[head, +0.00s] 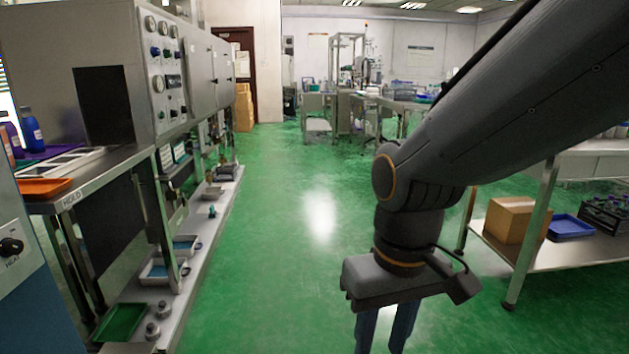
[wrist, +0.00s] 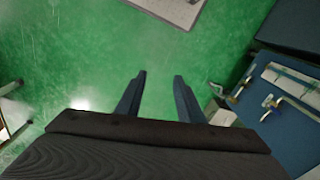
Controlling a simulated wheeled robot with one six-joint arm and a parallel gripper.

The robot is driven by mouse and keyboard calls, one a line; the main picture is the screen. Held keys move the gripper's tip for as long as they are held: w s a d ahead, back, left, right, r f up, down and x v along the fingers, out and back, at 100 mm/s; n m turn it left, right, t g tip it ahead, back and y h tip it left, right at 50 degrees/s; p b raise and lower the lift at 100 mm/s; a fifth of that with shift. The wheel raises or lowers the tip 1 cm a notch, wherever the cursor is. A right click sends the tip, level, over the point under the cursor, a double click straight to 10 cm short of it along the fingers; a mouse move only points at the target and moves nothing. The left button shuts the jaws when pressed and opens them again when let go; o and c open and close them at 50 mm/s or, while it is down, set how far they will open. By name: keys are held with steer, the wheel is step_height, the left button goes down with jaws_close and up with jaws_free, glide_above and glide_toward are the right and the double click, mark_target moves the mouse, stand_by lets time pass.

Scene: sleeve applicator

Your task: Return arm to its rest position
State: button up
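My gripper (head: 386,335) points down over the green floor in the lower right of the head view, at the end of my dark grey arm. In the wrist view my gripper (wrist: 159,90) shows two blue fingers spread apart, with only green floor between them. It is open and empty. In the head view the fingertips run off the bottom edge.
A machine (head: 100,70) with a steel worktop (head: 110,170) stands along the left. A shelf unit on the right holds a cardboard box (head: 515,220) and a blue tray (head: 571,227). Green floor (head: 290,190) between them is clear. A blue cabinet (wrist: 285,115) shows at right in the wrist view.

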steer(key=s+d+r+m+p, duration=0.1)
steer(key=d+r+m+p, duration=0.2)
steer(key=d+r+p, duration=0.7)
steer(key=shift+s+r+h+p, duration=0.2)
steer(key=shift+r+h+p, duration=0.25)
steer(key=shift+p, duration=4.05)
steer(key=shift+a, duration=0.15)
